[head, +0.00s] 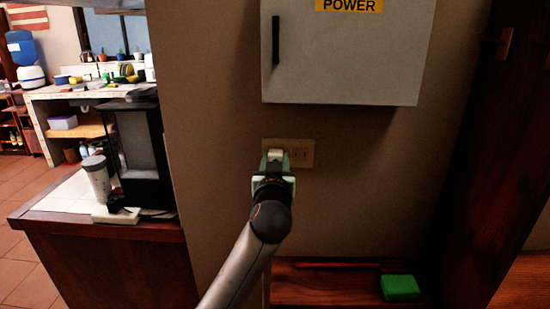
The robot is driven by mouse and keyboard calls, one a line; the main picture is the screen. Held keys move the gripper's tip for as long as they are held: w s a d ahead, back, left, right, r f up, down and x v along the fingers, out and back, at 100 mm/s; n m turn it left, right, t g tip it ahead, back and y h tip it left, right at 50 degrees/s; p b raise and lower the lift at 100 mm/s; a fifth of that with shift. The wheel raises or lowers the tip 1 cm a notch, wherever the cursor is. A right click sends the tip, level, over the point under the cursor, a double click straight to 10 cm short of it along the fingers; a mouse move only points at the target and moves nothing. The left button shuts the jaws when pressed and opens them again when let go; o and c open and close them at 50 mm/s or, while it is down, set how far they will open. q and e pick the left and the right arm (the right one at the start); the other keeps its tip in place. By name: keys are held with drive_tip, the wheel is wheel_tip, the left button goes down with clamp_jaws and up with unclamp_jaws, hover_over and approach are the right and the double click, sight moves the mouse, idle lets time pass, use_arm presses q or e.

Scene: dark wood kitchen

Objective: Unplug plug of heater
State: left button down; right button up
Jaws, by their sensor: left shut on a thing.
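A wall outlet (301,153) sits on the beige wall below a grey power box. My left gripper (274,163) is right in front of the outlet's left part. It is shut on the plug, which is mostly hidden by the fingers, so I cannot tell whether its prongs are in the socket. The right part of the outlet is uncovered. No heater can be made out in the head view. My right gripper is not in view.
The power box (350,50) juts out above the outlet. A wooden surface below holds a green block (399,287) and a thin red item (335,265). A coffee machine (145,155) and a cup (96,178) stand on the left counter (60,200).

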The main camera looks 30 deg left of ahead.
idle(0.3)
use_arm(q)
drive_tip(key=v, duration=0.6)
idle(1.0)
